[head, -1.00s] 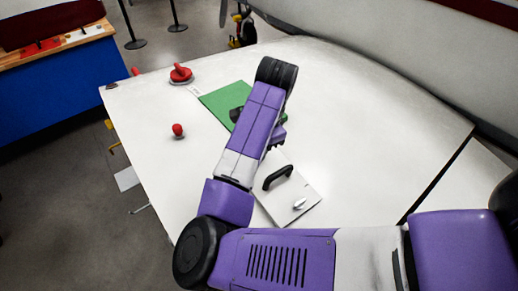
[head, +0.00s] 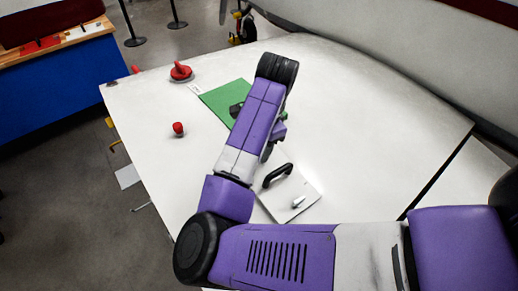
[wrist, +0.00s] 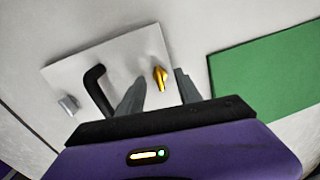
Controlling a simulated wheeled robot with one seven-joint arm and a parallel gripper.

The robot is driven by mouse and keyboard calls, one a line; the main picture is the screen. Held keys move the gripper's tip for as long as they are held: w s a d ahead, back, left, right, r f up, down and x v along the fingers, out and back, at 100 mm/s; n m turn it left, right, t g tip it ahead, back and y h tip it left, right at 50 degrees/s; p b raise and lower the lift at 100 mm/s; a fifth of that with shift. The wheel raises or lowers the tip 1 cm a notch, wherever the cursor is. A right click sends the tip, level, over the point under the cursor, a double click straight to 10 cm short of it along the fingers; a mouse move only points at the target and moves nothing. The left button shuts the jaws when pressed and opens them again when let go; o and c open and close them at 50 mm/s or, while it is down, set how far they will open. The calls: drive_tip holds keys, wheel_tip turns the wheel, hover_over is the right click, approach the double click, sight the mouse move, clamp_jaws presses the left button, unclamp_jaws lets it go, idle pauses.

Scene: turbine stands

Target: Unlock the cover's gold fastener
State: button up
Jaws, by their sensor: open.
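The cover is a pale square plate (wrist: 125,55) with a black handle (wrist: 97,88). The gold fastener (wrist: 160,78) stands near one edge of it, and a silver-grey fastener (wrist: 68,104) sits near the opposite edge. My gripper (wrist: 160,74) is open in the wrist view, its grey fingers on either side of the gold fastener in the picture. I cannot tell whether they touch it or how high they are. In the head view the cover (head: 275,205), handle (head: 277,174) and silver fastener (head: 298,201) show; my arm hides the gold fastener.
The cover lies on a large white surface (head: 370,120). A green sheet (head: 215,100) lies beside it, with a dark object on it partly hidden by my arm. A red knob (head: 178,128) and a red-handled piece (head: 180,71) stand to the left. The surface's right side is clear.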

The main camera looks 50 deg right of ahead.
drive_tip(key=shift+s+d+r+p, duration=0.1)
drive_tip(key=shift+s+r+p, duration=0.05)
drive_tip(key=shift+r+p, duration=0.85)
drive_tip(key=shift+s+d+r+p, duration=0.15)
drive_tip(key=shift+r+p, duration=0.55)
drive_tip(key=shift+r, duration=0.5)
drive_tip(key=shift+a, duration=0.15)
